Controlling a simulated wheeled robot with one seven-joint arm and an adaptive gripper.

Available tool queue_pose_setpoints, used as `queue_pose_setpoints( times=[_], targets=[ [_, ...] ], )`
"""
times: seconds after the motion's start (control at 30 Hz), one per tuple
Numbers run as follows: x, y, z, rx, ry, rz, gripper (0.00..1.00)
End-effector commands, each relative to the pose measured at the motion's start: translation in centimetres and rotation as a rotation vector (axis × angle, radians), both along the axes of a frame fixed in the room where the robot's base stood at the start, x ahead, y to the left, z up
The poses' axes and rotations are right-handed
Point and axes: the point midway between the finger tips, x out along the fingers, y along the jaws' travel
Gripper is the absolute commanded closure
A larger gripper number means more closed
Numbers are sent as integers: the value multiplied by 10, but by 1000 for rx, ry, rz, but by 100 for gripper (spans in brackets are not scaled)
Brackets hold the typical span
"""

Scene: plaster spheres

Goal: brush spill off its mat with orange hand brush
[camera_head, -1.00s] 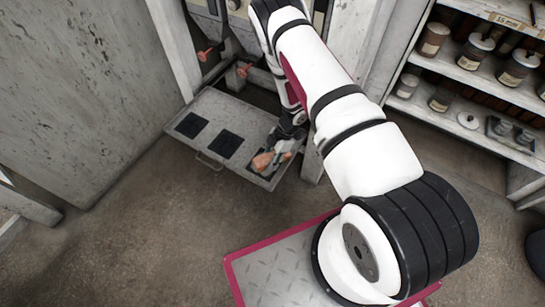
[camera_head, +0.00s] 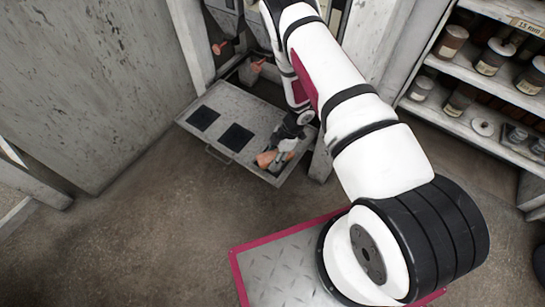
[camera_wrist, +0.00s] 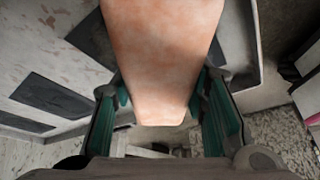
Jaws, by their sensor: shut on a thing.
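The orange hand brush (camera_head: 265,160) is in my gripper (camera_head: 284,149), over the right end of a grey metal tray (camera_head: 222,160). In the wrist view its pale orange body (camera_wrist: 162,60) stands between the two green-lined fingers of my gripper (camera_wrist: 160,110), which are shut on it. Two dark square mats, left (camera_head: 203,118) and middle (camera_head: 236,137), lie bare on the tray. The tray's right end is largely covered by my gripper and brush. I cannot make out any spill, and the bristles are not clear.
Two small orange things (camera_head: 219,47) (camera_head: 258,65) show at the cabinet behind the tray. A post (camera_head: 322,160) stands close to the tray's right end. Shelves with jars (camera_head: 490,60) are at the right. The floor (camera_head: 150,220) in front is clear.

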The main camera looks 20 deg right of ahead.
Motion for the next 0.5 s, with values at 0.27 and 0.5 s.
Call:
queue_pose_setpoints(
  times=[0.27, 0.5],
  targets=[
    [0, -17, 1, -1, 0, 0, 100],
    [1, -24, 1, 0, -1, -1, 100]
  ],
)
